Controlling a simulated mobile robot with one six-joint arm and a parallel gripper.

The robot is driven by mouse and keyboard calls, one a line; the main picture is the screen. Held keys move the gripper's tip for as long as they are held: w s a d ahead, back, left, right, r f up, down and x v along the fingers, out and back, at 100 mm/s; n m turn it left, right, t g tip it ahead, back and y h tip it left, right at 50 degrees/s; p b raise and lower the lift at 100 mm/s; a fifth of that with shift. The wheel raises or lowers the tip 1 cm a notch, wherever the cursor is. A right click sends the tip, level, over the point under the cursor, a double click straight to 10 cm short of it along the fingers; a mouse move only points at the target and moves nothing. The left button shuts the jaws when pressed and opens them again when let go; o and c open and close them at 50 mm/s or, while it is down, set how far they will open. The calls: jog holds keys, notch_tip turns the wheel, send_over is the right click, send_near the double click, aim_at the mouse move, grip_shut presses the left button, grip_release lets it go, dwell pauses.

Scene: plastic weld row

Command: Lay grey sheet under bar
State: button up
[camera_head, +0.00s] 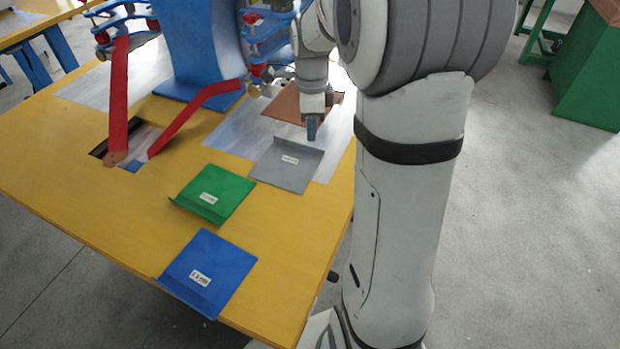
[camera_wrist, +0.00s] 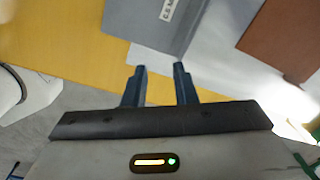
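The grey sheet (camera_head: 280,175) lies flat on the yellow table, partly over a pale metal plate, with a white label and a raised lip along its far edge. In the wrist view the grey sheet (camera_wrist: 140,22) fills the top middle. My gripper (camera_head: 311,130) points down by the sheet's lipped edge. In the wrist view my gripper (camera_wrist: 160,72) is open, with two blue fingers apart and nothing between them. Its fingertips appear just short of the sheet's edge; contact cannot be told. Two red bars (camera_head: 118,95) (camera_head: 190,120) reach from the blue machine; which bar is meant is unclear.
A green sheet (camera_head: 225,188) and a blue sheet (camera_head: 220,265) lie nearer on the table. A brown sheet (camera_head: 285,106) lies behind my gripper, also seen in the wrist view (camera_wrist: 285,40). The blue machine (camera_head: 198,50) stands behind. A rectangular opening (camera_head: 100,150) is at left.

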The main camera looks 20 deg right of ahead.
jog(key=s+a+n, duration=0.4)
jog(key=s+n, duration=0.5)
jog(key=n, duration=0.2)
jog(key=s+a+n+t, duration=0.1)
jog(key=s+a+n, duration=0.3)
jog(key=s+n, duration=0.6)
jog(key=shift+s+r+n, duration=0.15)
jog(key=shift+r+n, duration=0.15)
jog(key=shift+n, duration=0.1)
jog(key=shift+a, duration=0.1)
